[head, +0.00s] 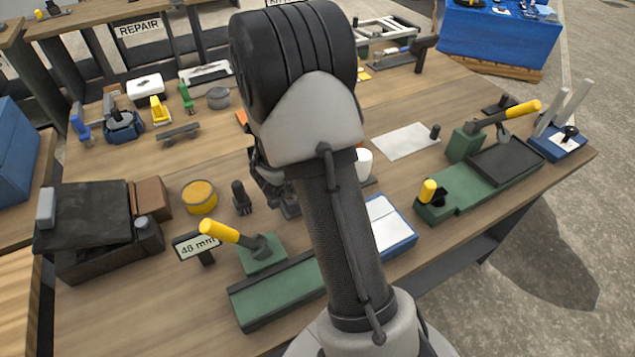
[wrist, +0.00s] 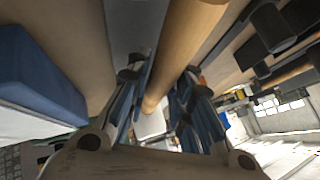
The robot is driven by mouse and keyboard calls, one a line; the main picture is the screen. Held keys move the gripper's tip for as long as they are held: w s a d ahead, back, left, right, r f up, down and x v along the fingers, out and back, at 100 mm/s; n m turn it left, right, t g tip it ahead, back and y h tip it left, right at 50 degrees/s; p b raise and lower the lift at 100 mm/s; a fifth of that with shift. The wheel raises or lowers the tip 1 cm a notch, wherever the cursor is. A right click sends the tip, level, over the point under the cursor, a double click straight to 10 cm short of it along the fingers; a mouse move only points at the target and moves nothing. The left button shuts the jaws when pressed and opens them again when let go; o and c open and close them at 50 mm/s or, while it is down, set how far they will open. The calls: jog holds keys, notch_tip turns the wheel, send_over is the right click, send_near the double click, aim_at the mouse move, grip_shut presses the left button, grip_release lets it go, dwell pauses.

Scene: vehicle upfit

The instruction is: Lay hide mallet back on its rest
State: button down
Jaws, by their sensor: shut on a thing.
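My gripper (wrist: 160,90) is shut on a tan wooden handle (wrist: 185,50) in the wrist view, which I take to be the hide mallet's. The handle runs up between the blue-grey fingers; no mallet head can be made out. In the head view, dark parts of my gripper (head: 272,185) show low over the middle of the bench, mostly behind my arm. The mallet cannot be made out there. I cannot tell which holder is its rest.
A blue-edged box (head: 390,222) stands close beside my arm.

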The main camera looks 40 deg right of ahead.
jog(key=c, duration=1.3)
grip_release()
jog(key=shift+f, duration=0.1)
jog(key=p+v, duration=0.4)
jog(key=v, duration=0.1)
jog(key=shift+p+v, duration=1.1)
jog(key=shift+v, duration=0.45)
